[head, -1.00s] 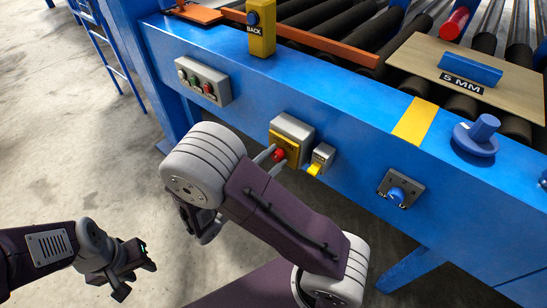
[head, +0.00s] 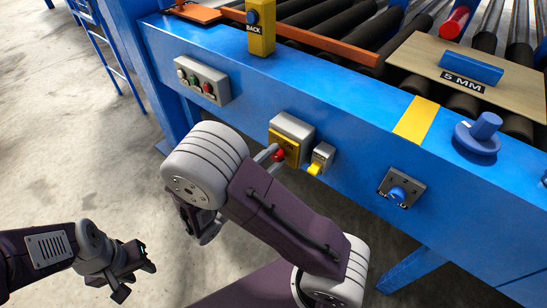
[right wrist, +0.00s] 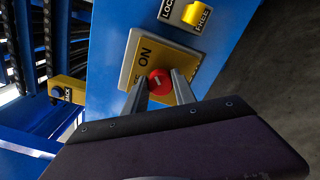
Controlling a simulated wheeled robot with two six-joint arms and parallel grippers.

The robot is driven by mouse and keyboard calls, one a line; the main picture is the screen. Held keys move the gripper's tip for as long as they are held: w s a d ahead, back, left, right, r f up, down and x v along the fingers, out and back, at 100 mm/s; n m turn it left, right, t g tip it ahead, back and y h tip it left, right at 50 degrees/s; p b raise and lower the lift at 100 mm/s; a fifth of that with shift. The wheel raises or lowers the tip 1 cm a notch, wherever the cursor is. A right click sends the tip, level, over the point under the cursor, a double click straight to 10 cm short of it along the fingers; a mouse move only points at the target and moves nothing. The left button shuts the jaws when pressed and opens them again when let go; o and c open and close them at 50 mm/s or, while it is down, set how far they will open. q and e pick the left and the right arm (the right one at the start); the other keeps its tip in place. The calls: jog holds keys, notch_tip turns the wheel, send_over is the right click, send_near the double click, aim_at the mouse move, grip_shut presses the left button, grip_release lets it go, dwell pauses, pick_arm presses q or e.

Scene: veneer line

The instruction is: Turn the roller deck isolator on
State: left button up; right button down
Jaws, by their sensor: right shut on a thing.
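The roller deck isolator is a grey box with a yellow plate (head: 289,137) on the blue frame's side. Its red knob (head: 279,155) faces my right gripper (head: 272,156). In the right wrist view the knob (right wrist: 160,86) sits between the two fingers of the gripper (right wrist: 160,88), which is shut on it. A small pale mark shows on the knob. The word ON is readable on the plate (right wrist: 146,57); another label is mostly hidden behind the left finger. My left gripper (head: 136,276) is open and empty over the floor at lower left.
A lock/free switch with a yellow lever (head: 315,168) sits close right of the isolator. A button box (head: 202,82) is to the left, a blue rotary knob (head: 398,194) further right. Rollers and a 5 MM board (head: 425,62) lie above.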

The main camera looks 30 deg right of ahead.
jog(key=c, duration=1)
grip_release()
jog(key=shift+s+a, duration=0.1)
jog(key=shift+a, duration=0.15)
jog(key=p+v, duration=0.3)
jog(key=v, duration=0.5)
jog(key=shift+s+a, duration=0.2)
jog(key=shift+a, duration=0.05)
